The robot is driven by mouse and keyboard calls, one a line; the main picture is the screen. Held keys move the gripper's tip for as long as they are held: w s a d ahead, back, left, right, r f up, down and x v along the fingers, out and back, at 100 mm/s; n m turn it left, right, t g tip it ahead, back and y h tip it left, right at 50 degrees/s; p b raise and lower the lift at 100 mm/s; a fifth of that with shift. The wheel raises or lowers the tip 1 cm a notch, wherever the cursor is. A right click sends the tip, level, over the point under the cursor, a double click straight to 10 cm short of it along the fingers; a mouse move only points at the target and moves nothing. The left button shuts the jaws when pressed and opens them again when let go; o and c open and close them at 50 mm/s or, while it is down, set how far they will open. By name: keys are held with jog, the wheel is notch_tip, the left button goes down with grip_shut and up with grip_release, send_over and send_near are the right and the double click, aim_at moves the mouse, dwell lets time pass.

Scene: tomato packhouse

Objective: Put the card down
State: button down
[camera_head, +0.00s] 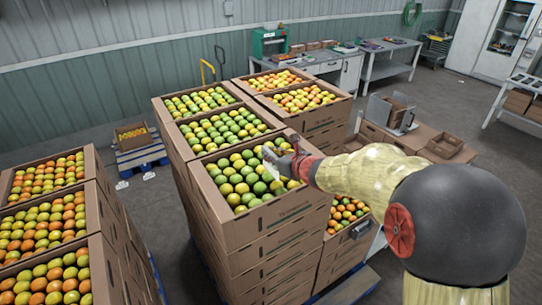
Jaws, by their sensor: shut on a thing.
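My gripper (296,163) reaches in from the right over the front open box (273,222) of the middle stack, which is full of green and yellow tomatoes. It is shut on a small white card (271,160), whose pale edge shows at the fingertips. The card is over the right part of the tomatoes. I cannot tell whether it touches them. My arm and the fingers hide part of the card and the box's right rim.
More stacked tomato boxes stand at left (104,262) and behind. A lower box (346,231) of orange tomatoes is beneath my arm. A small crate (131,132) sits on a blue pallet (141,156). A workbench (350,72) lines the back wall. Grey floor is open at right.

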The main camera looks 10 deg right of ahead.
jog(key=shift+f, duration=0.25)
jog(key=c, duration=1.9)
grip_release()
jog(key=shift+r, duration=0.1)
jog(key=shift+o, duration=0.4)
jog(key=shift+r, duration=0.1)
